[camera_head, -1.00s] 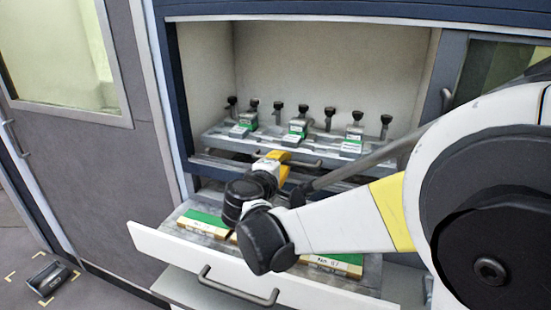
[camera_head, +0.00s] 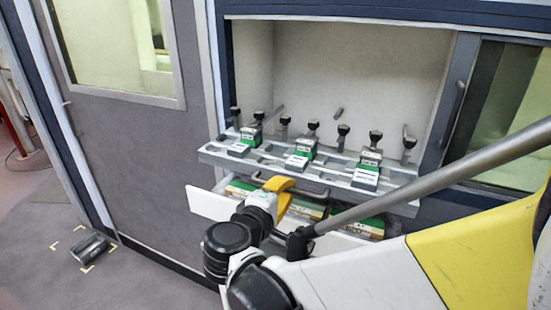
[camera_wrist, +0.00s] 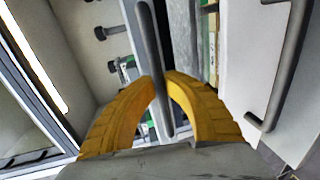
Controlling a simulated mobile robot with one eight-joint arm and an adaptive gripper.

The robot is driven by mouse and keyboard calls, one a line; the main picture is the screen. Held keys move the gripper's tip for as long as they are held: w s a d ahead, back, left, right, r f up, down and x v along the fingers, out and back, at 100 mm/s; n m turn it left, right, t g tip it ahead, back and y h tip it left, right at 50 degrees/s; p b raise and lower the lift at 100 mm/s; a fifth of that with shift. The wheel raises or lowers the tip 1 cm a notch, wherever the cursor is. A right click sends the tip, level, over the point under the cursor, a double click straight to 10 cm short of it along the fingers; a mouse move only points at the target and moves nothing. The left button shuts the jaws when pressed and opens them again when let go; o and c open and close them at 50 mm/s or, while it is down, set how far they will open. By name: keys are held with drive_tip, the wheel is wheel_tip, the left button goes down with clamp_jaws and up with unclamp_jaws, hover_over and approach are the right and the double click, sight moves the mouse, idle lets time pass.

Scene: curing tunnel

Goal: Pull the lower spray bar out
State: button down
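The spray bar (camera_head: 225,155), a long grey tray-like rack with green-and-white blocks and upright black knobs, juts forward from the cabinet opening, above an open drawer. Its dark bar handle (camera_head: 313,185) runs along its front and also shows in the wrist view (camera_wrist: 150,35). My gripper (camera_head: 279,184) has yellow fingers at this handle. In the wrist view the fingers (camera_wrist: 164,78) curve in around the bar and appear closed on it. The exact contact is partly hidden.
The white drawer (camera_head: 212,205) below is open and holds green-and-tan boxes (camera_head: 300,208). Its handle (camera_wrist: 285,70) shows at the right in the wrist view. A grey door (camera_head: 135,140) stands left of the opening.

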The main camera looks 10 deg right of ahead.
drive_tip(key=v, duration=0.4)
drive_tip(key=f+v, duration=0.1)
drive_tip(key=v, duration=0.1)
drive_tip(key=c, duration=1.4)
unclamp_jaws()
drive_tip(key=shift+c, duration=0.2)
drive_tip(key=v, duration=1.2)
drive_tip(key=shift+f, duration=0.1)
